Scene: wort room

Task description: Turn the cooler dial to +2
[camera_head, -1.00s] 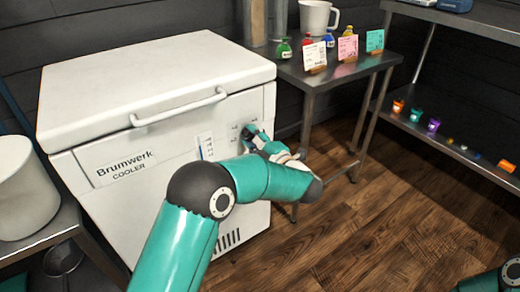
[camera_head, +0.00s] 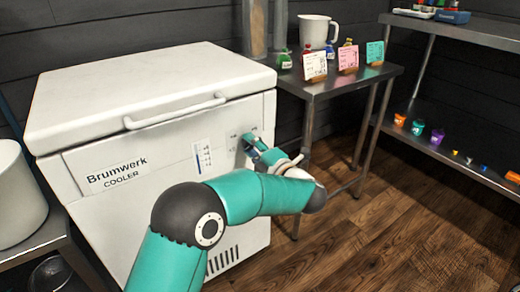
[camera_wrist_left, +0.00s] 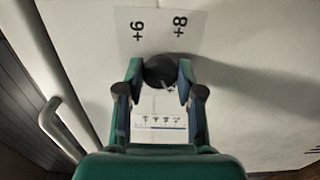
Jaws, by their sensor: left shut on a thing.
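The white cooler (camera_head: 140,215), lettered "Brumwerk COOLER", stands at the left of the head view. Its dial is mostly covered there by my left gripper (camera_head: 251,142). In the left wrist view the dial (camera_wrist_left: 159,68) is a dark round knob between the two fingers of my left gripper (camera_wrist_left: 160,76), which is shut on it. I cannot clearly read where the dial points. My right gripper is not in view.
The cooler's lid handle (camera_head: 175,113) juts out above the dial. A metal side table (camera_head: 335,83) with cards, small bottles and a white jug (camera_head: 317,30) stands to the right. A shelf (camera_head: 450,158) with small coloured items is at far right. Wooden floor lies open between.

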